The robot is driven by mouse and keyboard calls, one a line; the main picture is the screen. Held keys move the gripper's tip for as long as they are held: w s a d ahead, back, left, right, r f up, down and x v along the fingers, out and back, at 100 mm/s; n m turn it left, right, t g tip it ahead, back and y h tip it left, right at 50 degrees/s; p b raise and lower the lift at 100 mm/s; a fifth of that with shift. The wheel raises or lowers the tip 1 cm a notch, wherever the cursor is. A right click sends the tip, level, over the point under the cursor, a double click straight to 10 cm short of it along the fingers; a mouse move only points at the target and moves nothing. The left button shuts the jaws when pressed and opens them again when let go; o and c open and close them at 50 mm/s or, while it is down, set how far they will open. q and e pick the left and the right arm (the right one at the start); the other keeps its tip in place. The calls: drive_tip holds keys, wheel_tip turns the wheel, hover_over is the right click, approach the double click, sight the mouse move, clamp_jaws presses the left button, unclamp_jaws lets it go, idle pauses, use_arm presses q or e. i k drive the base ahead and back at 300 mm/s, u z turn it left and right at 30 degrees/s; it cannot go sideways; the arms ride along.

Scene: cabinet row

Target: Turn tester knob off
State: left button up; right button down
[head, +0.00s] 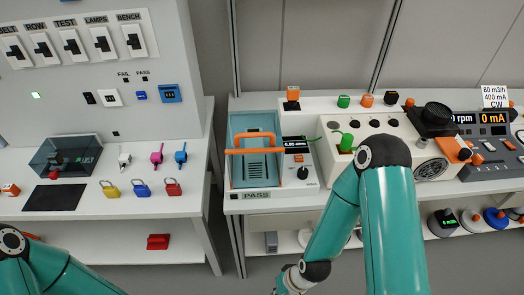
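The tester (312,183) stands on the right-hand bench, beside a blue tray with orange handles. It has a small lit display (297,145) whose digits are too small to read surely. Its black round knob (303,172) sits below the display with a white mark; I cannot tell which setting it points to. My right arm crosses in front of the bench to the right of the tester, its wrist low at the bottom edge; the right gripper's fingers are out of frame. My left arm shows only at the bottom left corner, its gripper out of frame.
The blue tray (236,178) with a PASS label stands left of the tester. A cream panel with a green knob (346,142) is at its right, partly behind my arm. Padlocks (141,189) and a switch panel (75,85) are at left. A gap separates the benches.

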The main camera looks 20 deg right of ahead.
sight(302, 174)
drive_tip(key=u, duration=1.55)
drive_tip(key=i, duration=0.15)
drive_tip(key=z, duration=3.35)
drive_tip(key=k, duration=1.6)
drive_tip(key=u, duration=0.1)
drive_tip(key=i, duration=1)
drive_tip(key=u, duration=0.1)
